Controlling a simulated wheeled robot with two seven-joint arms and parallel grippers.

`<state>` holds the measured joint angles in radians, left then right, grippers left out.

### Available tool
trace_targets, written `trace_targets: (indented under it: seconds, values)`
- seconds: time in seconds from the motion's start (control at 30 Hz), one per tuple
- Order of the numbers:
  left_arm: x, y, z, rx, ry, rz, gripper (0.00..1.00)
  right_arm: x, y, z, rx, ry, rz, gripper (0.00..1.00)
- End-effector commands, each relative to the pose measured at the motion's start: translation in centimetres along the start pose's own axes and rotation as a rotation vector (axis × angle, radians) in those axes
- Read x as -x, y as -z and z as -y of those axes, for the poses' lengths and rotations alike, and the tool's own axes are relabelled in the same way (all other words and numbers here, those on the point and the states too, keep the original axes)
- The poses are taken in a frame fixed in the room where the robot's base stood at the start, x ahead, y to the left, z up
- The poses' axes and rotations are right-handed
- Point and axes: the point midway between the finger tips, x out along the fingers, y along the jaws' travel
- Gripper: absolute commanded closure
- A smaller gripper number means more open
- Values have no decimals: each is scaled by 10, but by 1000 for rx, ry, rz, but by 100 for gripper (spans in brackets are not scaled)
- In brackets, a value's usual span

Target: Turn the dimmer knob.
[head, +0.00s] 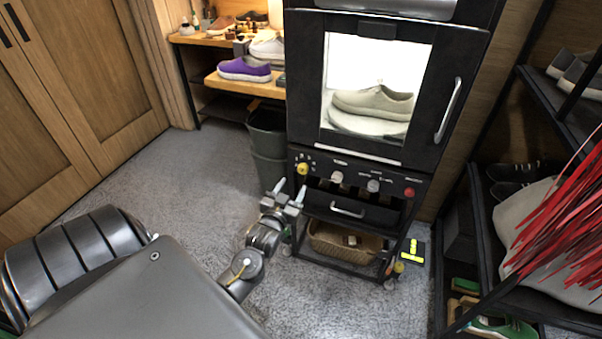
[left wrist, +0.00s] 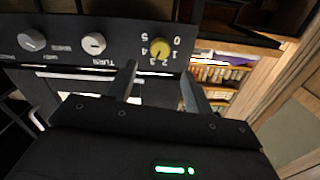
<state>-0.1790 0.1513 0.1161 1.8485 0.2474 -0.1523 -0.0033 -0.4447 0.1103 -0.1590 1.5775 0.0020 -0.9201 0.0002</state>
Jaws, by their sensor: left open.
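A yellow knob (head: 303,169) sits at the left end of the black control panel (head: 325,162) below the lit cabinet. In the left wrist view the yellow knob (left wrist: 160,49) has a numbered scale around it, and the picture is upside down. I cannot read a label naming it the dimmer. My left gripper (head: 290,189) is open and empty in front of the panel, just below the yellow knob in the head view. In the left wrist view its two fingers (left wrist: 159,72) point toward the panel on either side of the knob, apparently not touching it. My right gripper is out of view.
Two pale knobs (head: 337,177) (head: 373,186) and a red button (head: 409,192) share the panel. A drawer handle (head: 347,209) and a wicker basket (head: 345,240) are below. A dark bin (head: 268,135) stands left of the cabinet. Carpet is clear at left.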

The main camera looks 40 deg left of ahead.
Motion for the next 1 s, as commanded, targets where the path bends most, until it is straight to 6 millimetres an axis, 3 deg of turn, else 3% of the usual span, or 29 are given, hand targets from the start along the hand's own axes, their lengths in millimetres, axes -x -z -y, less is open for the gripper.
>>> trace_targets:
  seconds: [0.2, 0.43, 0.87, 1.0]
  values:
    - [-43, 0, 0, 0, 0, -2, 48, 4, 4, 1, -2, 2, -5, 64]
    - [-74, 0, 0, -1, -1, -1, 48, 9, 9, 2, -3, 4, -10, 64]
    - [-83, 0, 0, 0, -1, 0, 48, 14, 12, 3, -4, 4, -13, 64]
    - [-83, 0, 0, 0, -1, 0, 67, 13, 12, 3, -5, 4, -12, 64]
